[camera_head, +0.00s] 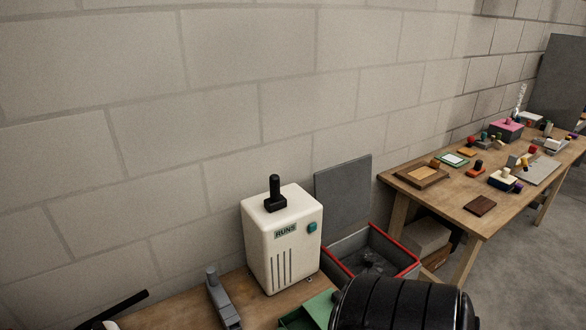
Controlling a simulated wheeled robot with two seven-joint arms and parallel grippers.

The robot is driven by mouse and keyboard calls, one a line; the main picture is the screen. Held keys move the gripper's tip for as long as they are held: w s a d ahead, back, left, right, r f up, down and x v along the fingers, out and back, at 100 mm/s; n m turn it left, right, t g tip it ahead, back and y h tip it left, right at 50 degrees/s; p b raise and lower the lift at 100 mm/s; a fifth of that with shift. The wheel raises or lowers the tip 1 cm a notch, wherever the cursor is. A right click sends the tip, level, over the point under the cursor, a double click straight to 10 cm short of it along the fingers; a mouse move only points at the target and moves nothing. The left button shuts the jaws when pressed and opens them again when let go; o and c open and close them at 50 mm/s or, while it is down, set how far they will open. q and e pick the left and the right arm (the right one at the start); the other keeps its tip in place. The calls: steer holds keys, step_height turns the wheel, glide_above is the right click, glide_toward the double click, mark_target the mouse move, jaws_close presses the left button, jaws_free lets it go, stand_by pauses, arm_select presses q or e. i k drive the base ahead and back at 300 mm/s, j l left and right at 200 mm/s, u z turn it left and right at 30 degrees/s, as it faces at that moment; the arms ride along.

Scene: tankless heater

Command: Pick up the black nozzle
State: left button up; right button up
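The black nozzle (275,196) stands upright on top of a white heater box (282,248). It has a wider block-like base and a narrower rounded stem. The heater has a small label reading "RUNS", a teal knob on its right side and dark vertical slots on its front. It stands on a wooden bench. Nothing touches the nozzle from above or the sides. Neither of my grippers can be made out in the head view.
A grey fixture (222,300) stands left of the heater, and a dark rod (125,305) shows at bottom left. A green tray (308,314) and a red-rimmed bin (405,258) are at right. A cluttered table (440,205) stands beyond.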

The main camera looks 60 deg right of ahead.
mark_target(277, 200)
steer(key=z, duration=1.85)
steer(key=k+l+u, duration=0.1)
steer(key=l+u, duration=0.2)
steer(key=k+l+u, duration=0.1)
steer(key=l+u, duration=0.25)
steer(key=l, duration=0.15)
